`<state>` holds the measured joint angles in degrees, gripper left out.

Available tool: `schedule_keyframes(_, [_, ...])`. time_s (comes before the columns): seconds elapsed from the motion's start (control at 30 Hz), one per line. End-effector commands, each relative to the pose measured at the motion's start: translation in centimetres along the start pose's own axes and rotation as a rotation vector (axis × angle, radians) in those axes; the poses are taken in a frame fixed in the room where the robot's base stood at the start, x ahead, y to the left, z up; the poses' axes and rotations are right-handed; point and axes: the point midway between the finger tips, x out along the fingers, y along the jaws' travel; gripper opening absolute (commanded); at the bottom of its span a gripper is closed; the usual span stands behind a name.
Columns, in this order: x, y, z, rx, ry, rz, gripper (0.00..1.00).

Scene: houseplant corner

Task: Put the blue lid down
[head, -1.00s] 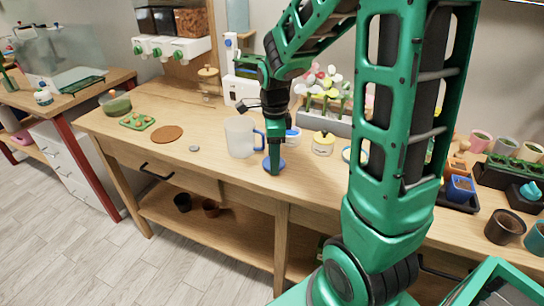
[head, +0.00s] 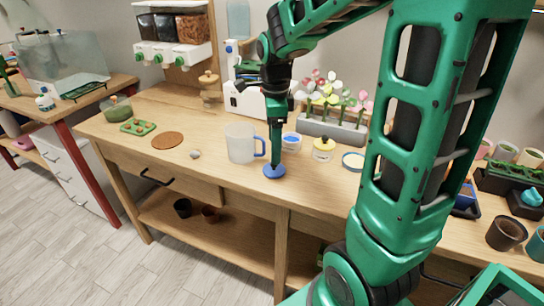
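The blue lid (head: 274,173) is a small round disc at the front part of the wooden workbench, just right of a frosted mug with a blue handle (head: 241,143). My gripper (head: 275,162) points straight down on the lid, its narrow fingers meeting the lid's middle and hiding its top centre. The fingers look shut on it. The lid lies flat, at or very near the bench top; any small gap beneath it cannot be made out.
A jar showing blue (head: 291,141), a yellow-lidded jar (head: 323,149) and a pale round dish with a blue rim (head: 353,161) stand behind and to the right. A brown round mat (head: 167,140) and a small pale object (head: 195,154) lie left.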

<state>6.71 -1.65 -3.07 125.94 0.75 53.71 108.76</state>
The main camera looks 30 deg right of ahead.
Motion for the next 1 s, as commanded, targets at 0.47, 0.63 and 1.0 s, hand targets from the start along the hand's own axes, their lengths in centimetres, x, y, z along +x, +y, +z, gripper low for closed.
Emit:
schedule_keyframes(0.47, [-4.7,0.1,0.0,-0.002,0.000,0.000,0.72])
schedule_keyframes(0.63, [-4.7,1.0,-1.2,-0.088,0.002,0.000,0.72])
schedule_keyframes(1.0, [-3.7,8.2,-8.7,-0.718,0.008,0.012,0.72])
